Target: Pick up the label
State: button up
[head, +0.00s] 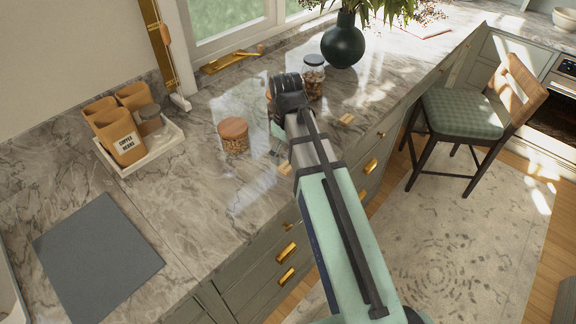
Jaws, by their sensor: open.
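Two small pale wooden pieces that look like labels lie on the marble counter. One label (346,119) is right of my arm, near the counter's front edge. The other label (284,167) is just left of my arm, also near the front edge. I cannot read anything on either. My arm reaches up over the counter from the bottom right, and its dark joint is near the jars. My gripper's fingers do not show; they seem hidden behind the arm, so their distance to the labels cannot be told.
A wooden-lidded jar (233,135) stands left of my arm. Another jar (313,76) and a dark vase (343,45) stand behind. A white tray (154,154) holds orange canisters (121,140). A grey mat (96,258) lies front left. A chair (466,112) stands right.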

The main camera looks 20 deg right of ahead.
aim_at(288, 165)
jog(key=shift+d+f+p, duration=0.15)
jog(key=shift+f+p, duration=0.3)
jog(key=shift+f, duration=0.8)
jog(key=shift+d+f+p, duration=0.15)
jog(key=shift+f+p, duration=0.3)
jog(key=shift+f, duration=0.8)
jog(key=c, duration=0.9)
